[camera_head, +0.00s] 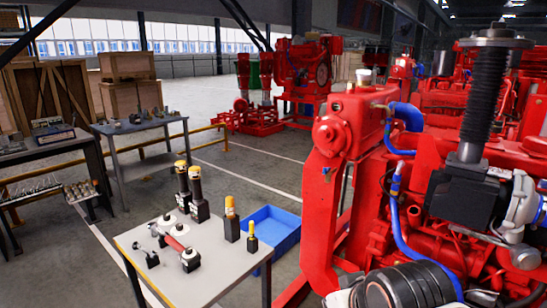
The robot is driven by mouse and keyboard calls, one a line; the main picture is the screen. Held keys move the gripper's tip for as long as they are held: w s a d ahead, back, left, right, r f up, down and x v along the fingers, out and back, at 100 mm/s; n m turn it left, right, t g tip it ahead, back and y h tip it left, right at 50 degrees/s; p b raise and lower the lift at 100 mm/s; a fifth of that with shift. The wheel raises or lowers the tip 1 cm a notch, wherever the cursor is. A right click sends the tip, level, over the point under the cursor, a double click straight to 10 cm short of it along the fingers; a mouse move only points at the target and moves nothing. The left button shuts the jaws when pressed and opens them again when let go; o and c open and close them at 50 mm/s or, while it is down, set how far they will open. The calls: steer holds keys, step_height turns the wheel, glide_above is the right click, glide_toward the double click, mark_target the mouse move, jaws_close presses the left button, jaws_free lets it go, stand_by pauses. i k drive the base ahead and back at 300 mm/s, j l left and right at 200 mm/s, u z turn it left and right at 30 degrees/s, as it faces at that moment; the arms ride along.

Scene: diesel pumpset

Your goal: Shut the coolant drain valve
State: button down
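The red diesel pumpset (335,215) fills the right half of the view. Blue hoses run along it: a thick one (407,115) at the upper tank and a thin one (397,210) further down. A small brass-coloured fitting (379,105) sits beside the upper blue hose. A small fitting (327,172) shows on the left face of the red upright. I cannot tell which part is the coolant drain valve, or whether it is open. My gripper is not in view.
A grey table (190,278) with black and yellow tools stands at the lower left of the pumpset. A blue bin (268,235) is on the floor behind it. More benches and wooden crates (128,95) stand left. Open floor lies beyond.

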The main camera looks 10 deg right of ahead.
mark_target(326, 170)
steer(key=i+l+u, duration=0.1)
steer(key=i+u, duration=0.15)
steer(key=i, duration=0.35)
steer(key=i+l+u, duration=0.3)
steer(key=i, duration=0.3)
steer(key=j, duration=0.1)
